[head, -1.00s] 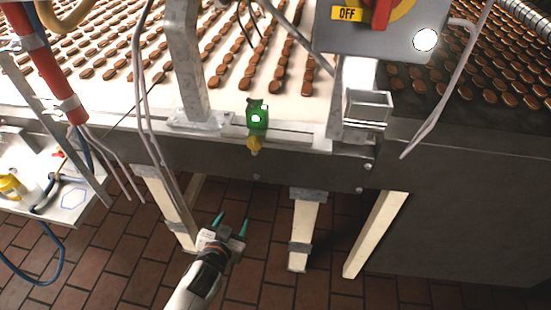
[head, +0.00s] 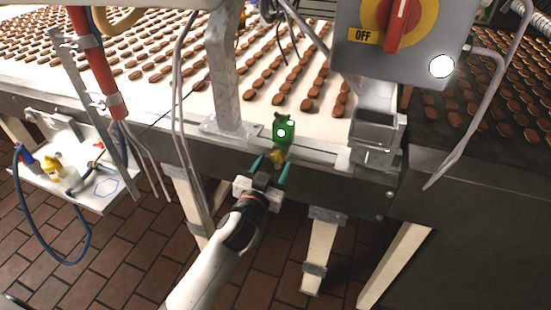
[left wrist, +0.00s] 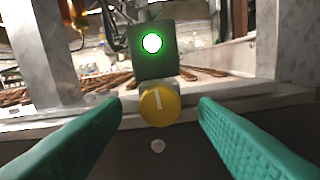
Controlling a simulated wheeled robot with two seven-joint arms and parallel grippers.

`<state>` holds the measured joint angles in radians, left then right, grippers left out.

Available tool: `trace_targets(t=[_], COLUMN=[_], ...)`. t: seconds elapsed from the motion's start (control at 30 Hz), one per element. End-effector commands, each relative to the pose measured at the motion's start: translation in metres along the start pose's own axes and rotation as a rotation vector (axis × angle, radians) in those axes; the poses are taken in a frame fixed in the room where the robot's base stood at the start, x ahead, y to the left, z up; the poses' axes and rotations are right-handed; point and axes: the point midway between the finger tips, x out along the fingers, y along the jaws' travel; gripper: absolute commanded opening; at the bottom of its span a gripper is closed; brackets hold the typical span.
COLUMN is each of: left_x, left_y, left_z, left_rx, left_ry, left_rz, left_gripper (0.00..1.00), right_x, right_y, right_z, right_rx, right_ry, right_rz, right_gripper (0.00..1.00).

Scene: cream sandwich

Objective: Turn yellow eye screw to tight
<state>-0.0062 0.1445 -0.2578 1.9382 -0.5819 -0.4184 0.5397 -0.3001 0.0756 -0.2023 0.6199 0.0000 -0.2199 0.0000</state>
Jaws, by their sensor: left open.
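The yellow eye screw (head: 277,157) sits on the conveyor's front edge, just below a green block with a lit white spot (head: 283,132). In the left wrist view the yellow screw (left wrist: 160,104) is a round knob with a pale, nearly upright mark, under the dark green block (left wrist: 153,50). My left gripper (head: 271,168) is open, its two teal fingers pointing at the screw. In the left wrist view the fingers (left wrist: 160,125) stand on either side of the screw, apart from it. My right gripper is not in view.
A grey switch box (head: 400,35) marked OFF with a red handle hangs at upper right. A metal post (head: 226,80) and thin pipes stand left of the screw. The conveyor belt (head: 170,95) carries rows of brown biscuits. A white side tray (head: 85,190) is at left.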

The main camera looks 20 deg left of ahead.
Motion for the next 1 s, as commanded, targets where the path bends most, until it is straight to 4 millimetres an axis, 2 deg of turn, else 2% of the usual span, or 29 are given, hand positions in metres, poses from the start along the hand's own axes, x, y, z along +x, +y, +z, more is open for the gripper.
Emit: trace_targets(t=[0.1, 0.2, 0.5, 0.57, 0.8, 1.0], left_x=[0.015, 0.021, 0.024, 0.024, 0.023, 0.023], left_y=[0.0, 0.0, -0.001, -0.001, 0.0, 0.0], left_z=[0.0, 0.0, -0.001, -0.001, -0.001, -0.001], left_rx=[0.001, 0.001, 0.0, 0.0, 0.0, 0.012], left_ry=[0.0, 0.001, 0.001, 0.001, 0.001, 0.001], left_rz=[0.0, -0.001, -0.001, -0.001, -0.001, -0.001], left_gripper=[0.54, 0.54, 0.54, 0.47, 0.09, 0.09], right_x=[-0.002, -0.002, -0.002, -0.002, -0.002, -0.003], right_y=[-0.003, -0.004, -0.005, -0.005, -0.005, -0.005], right_z=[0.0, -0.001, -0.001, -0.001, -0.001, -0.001], right_rx=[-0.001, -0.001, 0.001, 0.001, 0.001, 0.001], right_ry=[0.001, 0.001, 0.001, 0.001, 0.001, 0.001], right_rz=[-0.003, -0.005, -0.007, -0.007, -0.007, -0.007], right_gripper=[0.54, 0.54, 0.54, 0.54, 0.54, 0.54])
